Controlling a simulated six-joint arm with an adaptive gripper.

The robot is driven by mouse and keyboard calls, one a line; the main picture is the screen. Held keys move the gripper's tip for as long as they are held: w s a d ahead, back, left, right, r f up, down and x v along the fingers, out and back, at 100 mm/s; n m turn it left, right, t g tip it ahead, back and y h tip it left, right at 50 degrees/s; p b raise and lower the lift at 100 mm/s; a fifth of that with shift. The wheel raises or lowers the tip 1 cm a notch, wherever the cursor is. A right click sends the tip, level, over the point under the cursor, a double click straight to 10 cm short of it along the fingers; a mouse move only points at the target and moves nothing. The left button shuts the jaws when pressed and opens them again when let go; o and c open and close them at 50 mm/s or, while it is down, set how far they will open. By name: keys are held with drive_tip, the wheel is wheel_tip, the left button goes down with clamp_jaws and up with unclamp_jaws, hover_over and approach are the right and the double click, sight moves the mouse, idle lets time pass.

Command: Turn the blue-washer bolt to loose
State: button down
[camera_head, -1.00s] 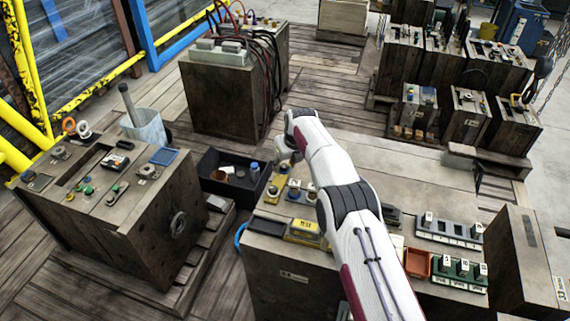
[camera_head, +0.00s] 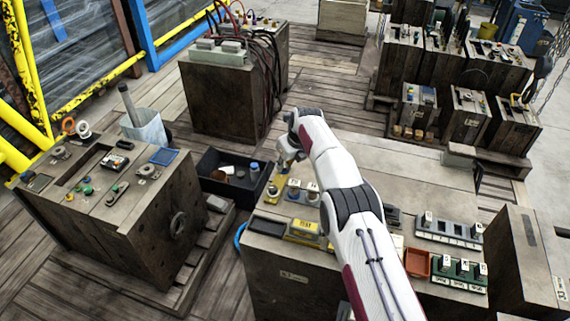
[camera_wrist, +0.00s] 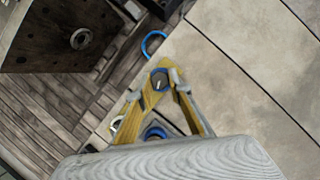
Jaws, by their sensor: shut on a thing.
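My gripper (camera_wrist: 160,82) has two yellow fingers closed around a bolt (camera_wrist: 160,80) in the wrist view. The bolt's round head has a dark top with a pale mark and a bluish edge; its base and washer are mostly hidden by the fingers. A second blue ring (camera_wrist: 155,132) shows between the fingers nearer my wrist, partly covered. In the head view my gripper (camera_head: 283,172) points down at the far left corner of the wooden block (camera_head: 277,262), beside a yellow plate (camera_head: 271,195). The held bolt cannot be made out there.
White-labelled fittings (camera_head: 294,187) stand close to the right of my gripper. A yellow box (camera_head: 303,230) lies nearer the front edge. A black bin (camera_head: 232,190) stands left of the block, and a blue hoop (camera_head: 239,236) hangs at its side.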

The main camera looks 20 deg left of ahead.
drive_tip(key=c, duration=1.8)
unclamp_jaws()
drive_tip(key=shift+s, duration=0.1)
drive_tip(key=shift+c, duration=0.2)
drive_tip(key=shift+r, duration=0.2)
drive_tip(key=shift+d+r, duration=0.2)
drive_tip(key=shift+r, duration=0.25)
drive_tip(key=v, duration=1)
drive_tip(key=shift+r, duration=0.25)
drive_tip(key=shift+s, duration=0.15)
